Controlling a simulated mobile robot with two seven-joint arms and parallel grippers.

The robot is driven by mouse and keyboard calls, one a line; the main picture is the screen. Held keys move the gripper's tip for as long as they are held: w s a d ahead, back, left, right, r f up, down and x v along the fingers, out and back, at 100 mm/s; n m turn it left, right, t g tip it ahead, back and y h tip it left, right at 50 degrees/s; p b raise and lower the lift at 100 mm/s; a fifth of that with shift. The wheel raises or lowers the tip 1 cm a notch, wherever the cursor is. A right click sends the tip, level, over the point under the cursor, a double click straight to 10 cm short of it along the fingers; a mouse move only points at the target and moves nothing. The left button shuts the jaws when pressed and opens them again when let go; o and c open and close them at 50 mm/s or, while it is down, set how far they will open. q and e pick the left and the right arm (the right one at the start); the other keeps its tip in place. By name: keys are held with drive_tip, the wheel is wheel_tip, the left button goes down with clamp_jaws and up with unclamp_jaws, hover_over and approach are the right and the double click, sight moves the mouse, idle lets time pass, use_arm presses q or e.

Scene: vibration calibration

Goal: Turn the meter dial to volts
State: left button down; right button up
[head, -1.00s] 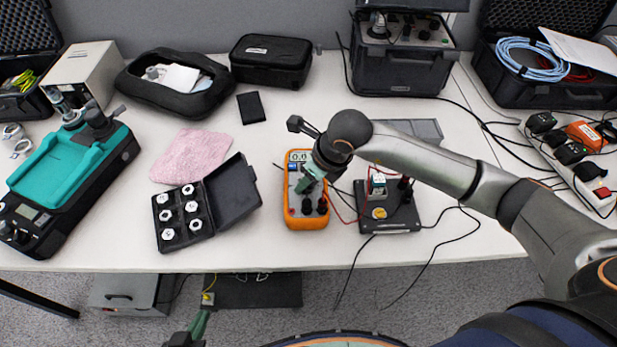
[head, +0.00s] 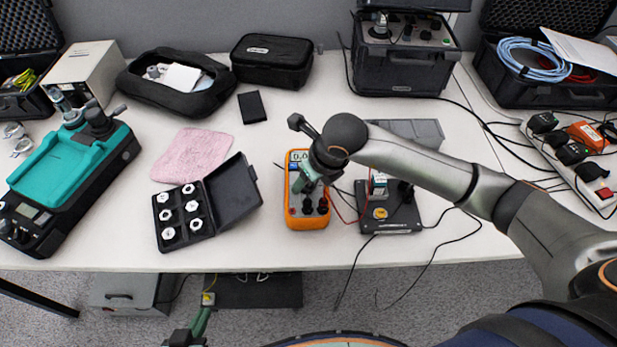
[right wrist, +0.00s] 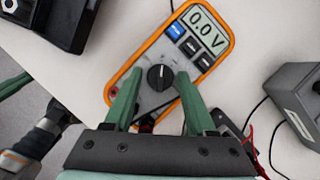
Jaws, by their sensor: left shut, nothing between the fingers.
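The orange meter (head: 309,222) lies on the table, and its screen reads 0.0 V in the right wrist view. Its black dial (right wrist: 160,77) sits between the fingertips of my right gripper (right wrist: 160,74). The two green fingers are apart, with a gap showing on each side of the dial; contact is not visible. In the head view my right gripper (head: 303,183) is over the meter and hides the dial. My left gripper (head: 208,300) is shut and empty, low in front of the table edge.
A black board with a yellow knob (head: 380,213) and leads stands right of the meter. An open black case of white nuts (head: 237,195) lies to its left, near a pink cloth (head: 193,155). Cables hang over the front edge.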

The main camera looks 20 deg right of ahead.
drive_tip(key=shift+o, duration=1.2)
drive_tip(key=v, duration=1.2)
drive_tip(key=shift+r, duration=0.2)
drive_tip(key=shift+s+d, duration=0.1)
